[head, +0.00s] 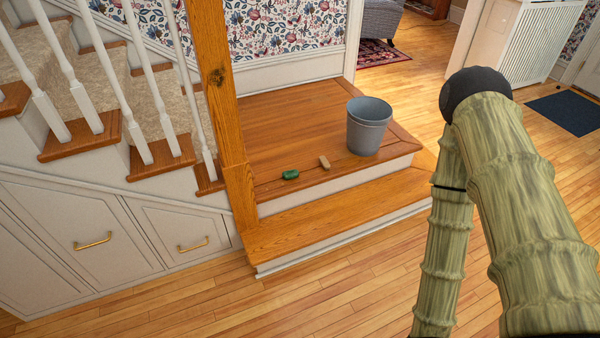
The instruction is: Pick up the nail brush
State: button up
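Two small objects lie on the wooden stair landing (290,115), close to its front edge. One is a light tan block (325,162), which looks like the nail brush, though it is too small to make out bristles. The other is a dark green rounded item (290,174) to its left, a short gap away. I cannot tell for certain what the green item is. My arm shows at the right of the head view, well apart from both objects. My gripper is not in this view.
A grey bucket (369,128) stands on the landing just right of the tan block. A wooden newel post (224,120) rises left of the green item. A lower step (340,212) runs in front of the landing. The floor (330,290) before it is clear.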

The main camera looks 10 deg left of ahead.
aim_at(324, 161)
jog(key=u, duration=0.15)
jog(key=i, duration=1.95)
jog(key=u, duration=0.6)
